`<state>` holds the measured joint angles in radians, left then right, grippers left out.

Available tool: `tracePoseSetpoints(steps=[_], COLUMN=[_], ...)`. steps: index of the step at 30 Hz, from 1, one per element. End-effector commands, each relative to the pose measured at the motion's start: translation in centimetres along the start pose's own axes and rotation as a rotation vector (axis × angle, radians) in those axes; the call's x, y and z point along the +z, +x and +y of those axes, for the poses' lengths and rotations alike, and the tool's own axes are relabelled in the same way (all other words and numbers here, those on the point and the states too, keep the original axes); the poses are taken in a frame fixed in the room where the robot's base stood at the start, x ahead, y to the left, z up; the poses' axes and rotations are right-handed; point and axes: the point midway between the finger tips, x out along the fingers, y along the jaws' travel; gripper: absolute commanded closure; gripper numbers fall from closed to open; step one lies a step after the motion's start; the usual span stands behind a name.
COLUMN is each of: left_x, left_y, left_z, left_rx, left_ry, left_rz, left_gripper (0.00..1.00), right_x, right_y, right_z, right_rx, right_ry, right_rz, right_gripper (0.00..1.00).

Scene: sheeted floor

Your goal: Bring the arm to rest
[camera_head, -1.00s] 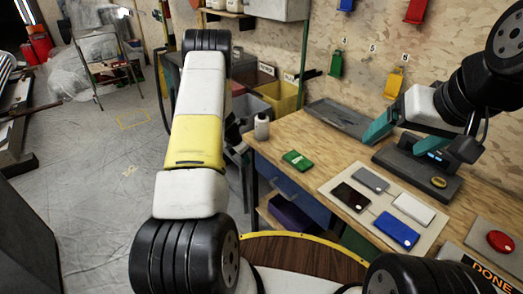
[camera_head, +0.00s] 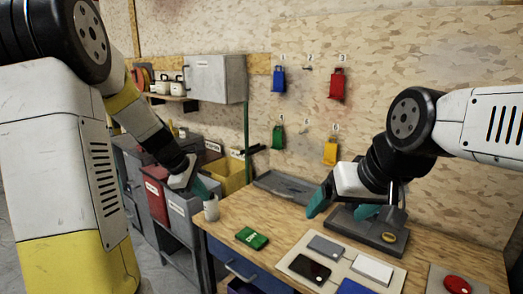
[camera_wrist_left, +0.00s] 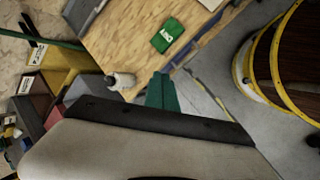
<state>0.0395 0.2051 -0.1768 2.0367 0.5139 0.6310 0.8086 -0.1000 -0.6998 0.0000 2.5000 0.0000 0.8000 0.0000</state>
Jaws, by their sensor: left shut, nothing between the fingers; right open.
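My left arm comes in from the left. Its teal-fingered gripper (camera_head: 203,189) is shut and empty, in front of the bins and close to the white bottle (camera_head: 211,209) at the bench's left end. Its shut fingers also show in the left wrist view (camera_wrist_left: 163,93), beside the bottle (camera_wrist_left: 121,81); I cannot tell whether they touch it. My right gripper (camera_head: 342,207) is open and empty above the back of the bench, in front of the dark device (camera_head: 372,234), which it partly hides.
The wooden bench (camera_head: 279,216) holds a green card or box (camera_head: 251,238), a pale board (camera_head: 291,263) with several flat coloured cases, a grey tray (camera_head: 284,187) and a red button (camera_head: 457,284). Grey, red and yellow bins (camera_head: 237,176) stand left of the bench. Coloured holders hang on the wall.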

Motion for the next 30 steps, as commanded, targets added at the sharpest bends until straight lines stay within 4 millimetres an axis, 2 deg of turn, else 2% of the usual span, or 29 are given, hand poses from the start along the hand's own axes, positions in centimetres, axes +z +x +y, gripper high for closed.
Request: tracePoseSetpoints(steps=[1, 3, 9, 12, 16, 21, 30], left_x=[1.9, 4.1, 9.0, 10.6, 11.7, 12.0, 12.0], left_y=[-2.5, -5.2, -11.7, -14.1, -16.1, -17.2, -17.4], left_z=[-0.7, -2.0, -7.3, -10.4, -14.0, -16.8, -17.4], left_rx=[0.016, 0.026, 0.042, 0.041, 0.026, 0.002, -0.007], left_ry=[0.120, 0.293, 0.784, 1.023, 1.281, 1.478, 1.526], left_rz=[-0.002, 0.002, 0.049, 0.093, 0.155, 0.215, 0.230], left_gripper=[1.00, 1.00, 1.00, 1.00, 1.00, 1.00, 1.00], right_x=[0.0, 0.0, 0.0, 0.0, 0.0, 0.0, 0.0], right_y=[0.0, 0.0, 0.0, 0.0, 0.0, 0.0, 0.0], right_z=[0.0, 0.0, 0.0, 0.0, 0.0, 0.0, 0.0], right_rx=[0.000, 0.000, 0.000, 0.000, 0.000, 0.000, 0.000], right_ry=[0.000, 0.000, 0.000, 0.000, 0.000, 0.000, 0.000], right_rz=[0.000, 0.000, 0.000, 0.000, 0.000, 0.000, 0.000], right_gripper=[0.16, 0.16, 0.16, 0.16, 0.16, 0.16, 0.16])
